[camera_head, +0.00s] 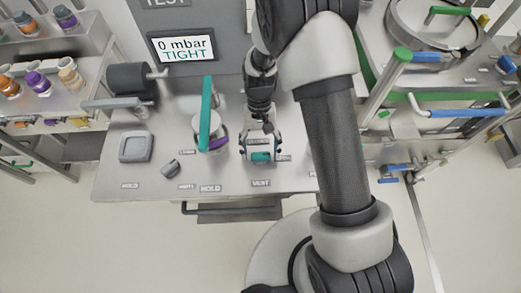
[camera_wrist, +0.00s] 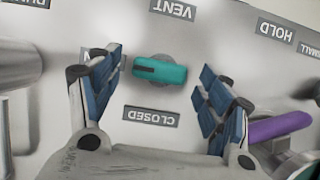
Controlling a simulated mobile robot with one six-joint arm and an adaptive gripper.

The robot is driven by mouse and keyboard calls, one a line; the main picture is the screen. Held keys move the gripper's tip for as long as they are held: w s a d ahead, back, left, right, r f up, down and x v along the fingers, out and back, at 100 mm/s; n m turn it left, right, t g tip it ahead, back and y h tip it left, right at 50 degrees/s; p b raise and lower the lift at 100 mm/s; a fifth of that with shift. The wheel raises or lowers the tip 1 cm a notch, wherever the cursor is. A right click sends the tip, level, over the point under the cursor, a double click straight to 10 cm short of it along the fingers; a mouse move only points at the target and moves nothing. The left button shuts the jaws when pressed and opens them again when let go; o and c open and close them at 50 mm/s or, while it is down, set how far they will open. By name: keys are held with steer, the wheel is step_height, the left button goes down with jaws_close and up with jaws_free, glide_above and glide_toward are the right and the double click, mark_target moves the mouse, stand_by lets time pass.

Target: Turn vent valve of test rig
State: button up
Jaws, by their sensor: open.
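The vent valve's teal handle (camera_wrist: 172,73) sits on a round grey base between my fingers in the wrist view. It lies crosswise, with a dark mark at its left end. A VENT label (camera_wrist: 173,9) is above it and a CLOSED label (camera_wrist: 151,116) below it. Another label at left is partly hidden by my finger. My gripper (camera_wrist: 160,82) is open, with one blue-padded finger on each side of the handle and visible gaps. In the head view, the gripper (camera_head: 261,143) is over the handle (camera_head: 261,157) at the test rig's front panel (camera_head: 225,180).
The rig's screen (camera_head: 183,49) reads "0 mbar TIGHT". A taller teal lever (camera_head: 207,115) stands left of my gripper, near a purple part (camera_head: 218,139). The purple part also shows at right in the wrist view (camera_wrist: 277,127). A bottle shelf (camera_head: 55,60) is at far left.

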steer(key=v, duration=1.1)
steer(key=shift+s, duration=0.1)
steer(key=s+d+r+t, duration=0.2)
steer(key=s+d+r, duration=0.1)
steer(key=r, duration=0.5)
steer(key=s+d+r+t, duration=0.2)
steer(key=s+r, duration=0.1)
steer(key=r, duration=0.4)
steer(key=s+d+r+t, duration=0.2)
steer(key=s, duration=0.4)
steer(key=s+d+r+t, duration=0.3)
steer(key=s, duration=0.4)
steer(key=shift+r+n, duration=0.3)
steer(key=shift+d, duration=0.1)
stand_by(0.9)
